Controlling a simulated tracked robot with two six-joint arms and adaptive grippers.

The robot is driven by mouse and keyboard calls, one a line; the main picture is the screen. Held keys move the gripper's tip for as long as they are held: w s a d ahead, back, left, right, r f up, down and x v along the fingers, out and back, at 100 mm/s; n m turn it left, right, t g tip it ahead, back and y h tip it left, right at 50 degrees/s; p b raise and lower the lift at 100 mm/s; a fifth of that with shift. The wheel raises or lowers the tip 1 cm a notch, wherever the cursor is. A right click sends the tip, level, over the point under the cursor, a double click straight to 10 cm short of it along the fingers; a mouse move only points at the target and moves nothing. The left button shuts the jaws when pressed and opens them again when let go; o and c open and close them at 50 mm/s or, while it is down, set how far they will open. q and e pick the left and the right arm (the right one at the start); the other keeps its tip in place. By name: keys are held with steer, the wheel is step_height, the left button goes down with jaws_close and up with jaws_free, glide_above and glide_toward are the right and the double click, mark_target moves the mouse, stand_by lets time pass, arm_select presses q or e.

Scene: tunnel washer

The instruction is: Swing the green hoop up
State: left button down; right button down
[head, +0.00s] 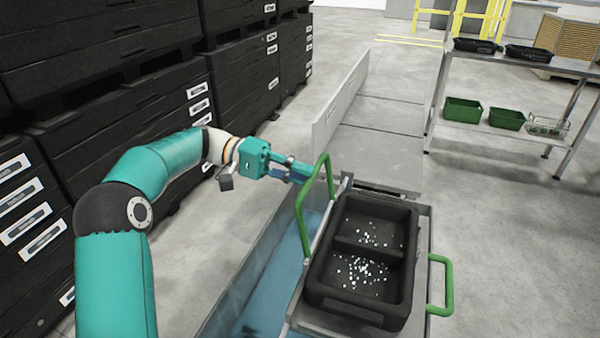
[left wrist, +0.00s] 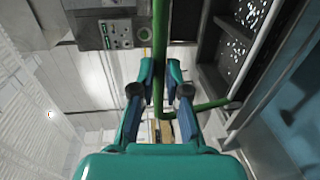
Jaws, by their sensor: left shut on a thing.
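The green hoop (head: 330,178) stands up at the left side of a black two-compartment tray (head: 362,304). My left gripper (head: 312,176) reaches in from the left and is shut on the hoop's upper part. In the left wrist view the green hoop (left wrist: 160,30) runs between the fingers of my left gripper (left wrist: 160,80). A second green hoop (head: 447,285) sticks out at the right side of the tray, lower down. My right gripper is not in view.
The tray holds scattered small white pieces. A blue-lined trough (head: 262,295) lies left of it. Black stacked crates (head: 140,110) stand along the left. A rack with green bins (head: 463,110) stands at the back right. Grey floor is clear at the right.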

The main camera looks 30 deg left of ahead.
arm_select(q)
step_height(320, 180, down, 2)
steer(key=shift+s+d, duration=0.1)
steer(key=c, duration=1.2)
jaws_free()
steer(key=shift+r, duration=0.1)
steer(key=shift+s+a+r, duration=0.1)
steer(key=shift+a+r, duration=0.1)
steer(key=shift+a, duration=1.05)
steer(key=shift+s+a+r, duration=0.1)
steer(key=shift+a+r, duration=0.1)
steer(key=shift+a, duration=1)
steer(key=shift+s+a+r, duration=0.1)
steer(key=shift+a+r, duration=0.1)
steer(key=shift+a, duration=1.05)
